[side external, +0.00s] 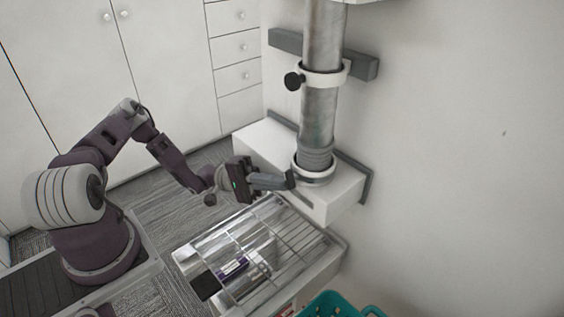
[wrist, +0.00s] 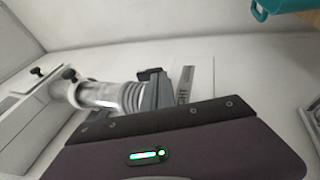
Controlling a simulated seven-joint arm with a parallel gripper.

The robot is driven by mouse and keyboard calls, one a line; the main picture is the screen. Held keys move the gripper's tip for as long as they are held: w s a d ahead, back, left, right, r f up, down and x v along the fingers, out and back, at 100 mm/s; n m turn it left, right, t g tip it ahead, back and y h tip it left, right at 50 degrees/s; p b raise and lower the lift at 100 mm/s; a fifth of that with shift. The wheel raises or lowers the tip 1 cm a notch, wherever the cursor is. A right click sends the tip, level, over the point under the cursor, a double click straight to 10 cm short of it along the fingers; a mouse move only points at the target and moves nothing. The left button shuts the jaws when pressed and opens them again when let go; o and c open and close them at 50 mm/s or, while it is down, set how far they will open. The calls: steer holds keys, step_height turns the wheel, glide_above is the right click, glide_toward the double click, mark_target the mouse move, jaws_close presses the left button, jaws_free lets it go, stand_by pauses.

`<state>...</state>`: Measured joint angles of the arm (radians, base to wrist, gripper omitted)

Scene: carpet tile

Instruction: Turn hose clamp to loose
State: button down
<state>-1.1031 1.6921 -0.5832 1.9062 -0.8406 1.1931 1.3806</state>
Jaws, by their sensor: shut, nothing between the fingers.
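A grey metal pipe (side external: 322,115) stands upright by the wall and ends in a ribbed hose section (side external: 317,158). A pale ring, which looks like the hose clamp (side external: 316,179), goes around its foot on a white box. My gripper (side external: 288,181) is shut and empty at the left side of this ring. A dark piece at its tip may be the clamp's handle or my fingertips; I cannot tell, nor whether they touch. In the wrist view the ribbed hose (wrist: 131,97) lies just left of my gripper's fingers (wrist: 163,90). The clamp itself is mostly hidden there.
A white collar with a black knob (side external: 293,81) holds the pipe higher up, on a grey wall bar (side external: 285,41). The white box (side external: 337,200) is under the hose. A tray with a wire rack (side external: 320,262) stands below my gripper. A teal basket (side external: 335,306) is at the front.

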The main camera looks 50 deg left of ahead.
steer(key=d+n+t+h, duration=0.2)
steer(key=d+f+n+t+h, duration=0.1)
steer(key=d+n+t+h, duration=0.1)
steer(key=t, duration=0.1)
steer(key=shift+d+f, duration=0.1)
steer(key=shift+f, duration=0.1)
stand_by(0.5)
steer(key=shift+d+r, duration=0.15)
steer(key=shift+d, duration=0.25)
stand_by(0.6)
